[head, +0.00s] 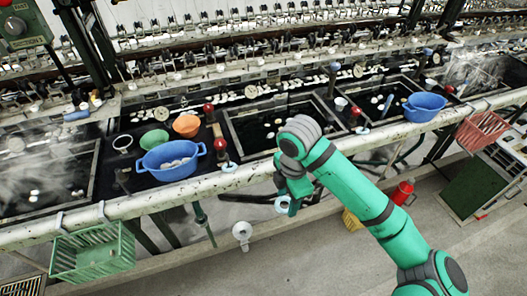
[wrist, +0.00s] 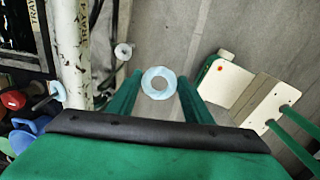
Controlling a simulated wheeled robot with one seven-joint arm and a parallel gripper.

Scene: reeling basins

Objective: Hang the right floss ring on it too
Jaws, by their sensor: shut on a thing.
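My gripper (head: 287,203) is shut on a pale blue-white floss ring (wrist: 158,84), held between the two green fingertips in the wrist view. In the head view the held ring (head: 281,204) hangs in front of the basin bench, over the floor. A second pale ring (head: 229,167) is at the bench's front edge, left of my gripper, beside a red knob; it also shows in the wrist view (wrist: 57,90). A small white round piece with a stem (head: 242,232) stands out below the bench, left of my gripper; I cannot tell whether a ring is on it.
A blue basin (head: 168,172) with pale cocoons, a green bowl (head: 154,140) and an orange bowl (head: 186,126) stand on the bench at left. A green crate (head: 92,253) hangs at the front left. A red can (head: 402,193) stands on the floor at right.

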